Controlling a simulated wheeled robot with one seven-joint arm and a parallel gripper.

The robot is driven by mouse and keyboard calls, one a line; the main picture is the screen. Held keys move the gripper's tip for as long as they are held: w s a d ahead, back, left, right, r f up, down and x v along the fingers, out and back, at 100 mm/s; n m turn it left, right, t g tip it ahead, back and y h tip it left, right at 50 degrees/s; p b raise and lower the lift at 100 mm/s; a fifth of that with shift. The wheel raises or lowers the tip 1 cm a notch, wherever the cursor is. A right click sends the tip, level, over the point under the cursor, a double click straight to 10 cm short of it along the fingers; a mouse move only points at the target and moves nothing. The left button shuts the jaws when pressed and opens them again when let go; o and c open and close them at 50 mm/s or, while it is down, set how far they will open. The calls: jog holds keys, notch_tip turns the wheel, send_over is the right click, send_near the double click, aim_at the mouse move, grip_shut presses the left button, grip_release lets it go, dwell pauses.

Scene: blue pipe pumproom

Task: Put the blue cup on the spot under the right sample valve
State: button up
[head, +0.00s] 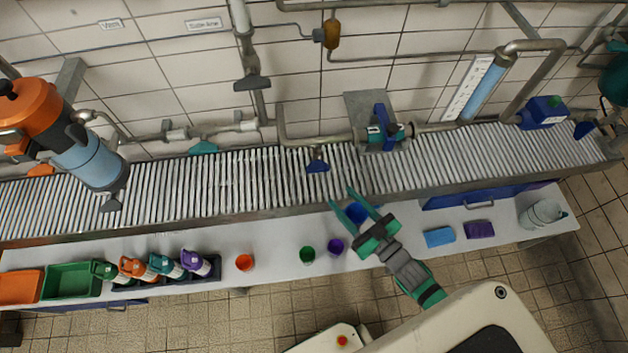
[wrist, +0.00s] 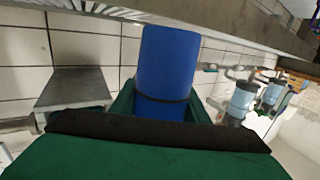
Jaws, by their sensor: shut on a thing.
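The blue cup (head: 355,212) is between the green fingers of my gripper (head: 341,195), at the back edge of the white bench beside the roller conveyor. In the wrist view the blue cup (wrist: 168,65) fills the middle, with the dark green fingers around its lower part. The gripper is shut on it. Another blue handle (head: 583,130) is at the far right end of the pipework.
Several bottles (head: 165,266) and bins (head: 72,281) are at left. Blue (head: 439,237) and purple (head: 479,229) cloths and clear cups (head: 541,214) are at right. The conveyor rollers (head: 240,185) are mostly bare.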

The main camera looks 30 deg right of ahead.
jog(key=shift+d+f+x, duration=0.1)
jog(key=shift+f+x, duration=0.1)
jog(key=shift+x, duration=2.9)
jog(key=shift+d+f+x, duration=0.1)
jog(key=shift+f+x, duration=0.1)
jog(key=shift+x, duration=2.9)
jog(key=shift+f+x, duration=0.2)
jog(key=shift+x, duration=2.9)
jog(key=shift+f, duration=0.15)
jog(key=o, duration=1)
jog(key=shift+s+d, duration=0.1)
jog(key=shift+s, duration=0.15)
jog(key=v, duration=1.1)
jog(key=shift+w, duration=0.1)
jog(key=shift+s, duration=0.35)
